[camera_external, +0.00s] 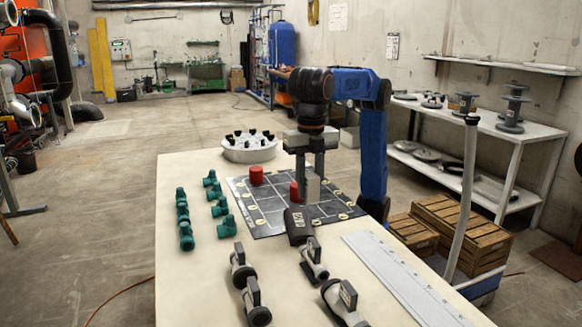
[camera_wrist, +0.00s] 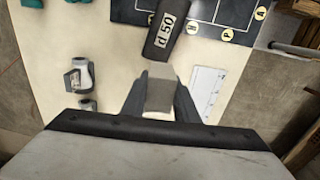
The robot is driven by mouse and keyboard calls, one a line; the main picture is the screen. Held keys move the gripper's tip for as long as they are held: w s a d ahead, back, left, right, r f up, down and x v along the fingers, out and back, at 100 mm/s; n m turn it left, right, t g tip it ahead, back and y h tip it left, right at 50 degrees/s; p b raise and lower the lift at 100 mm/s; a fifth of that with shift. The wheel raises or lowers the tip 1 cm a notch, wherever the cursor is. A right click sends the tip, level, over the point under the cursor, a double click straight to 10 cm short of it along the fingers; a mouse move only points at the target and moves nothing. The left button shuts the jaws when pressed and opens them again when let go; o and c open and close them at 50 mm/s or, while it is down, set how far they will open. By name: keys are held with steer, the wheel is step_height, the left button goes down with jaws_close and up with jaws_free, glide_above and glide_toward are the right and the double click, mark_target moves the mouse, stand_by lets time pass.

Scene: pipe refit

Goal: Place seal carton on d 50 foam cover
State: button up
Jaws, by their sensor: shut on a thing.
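My gripper (camera_external: 308,178) is shut on the seal carton (camera_external: 313,188), a small pale box, above the dark grid mat. In the wrist view the carton (camera_wrist: 160,93) shows between the two fingers of my gripper (camera_wrist: 160,100). The d 50 foam cover (camera_external: 298,225) is a dark sleeve lying at the near edge of the mat, closer to the camera than the carton. In the wrist view the cover (camera_wrist: 166,32), with its white "d 50" label, lies just beyond the fingertips. The carton appears apart from the cover; its height above it is hard to tell.
The grid mat (camera_external: 262,217) bears two red cylinders (camera_external: 256,175). Several green fittings (camera_external: 185,220) stand left of it. Several grey valves (camera_external: 242,268) stand at the near side, and a long white ruler-like plate (camera_external: 400,277) lies right. A round white holder (camera_external: 249,152) is at the back.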

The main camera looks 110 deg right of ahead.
glide_above(299, 220)
steer(key=shift+d+f, duration=0.15)
steer(key=shift+f, duration=4.85)
steer(key=o, duration=1.1)
steer(key=shift+f, duration=0.1)
steer(key=shift+c, duration=0.2)
step_height(299, 220, up, 12)
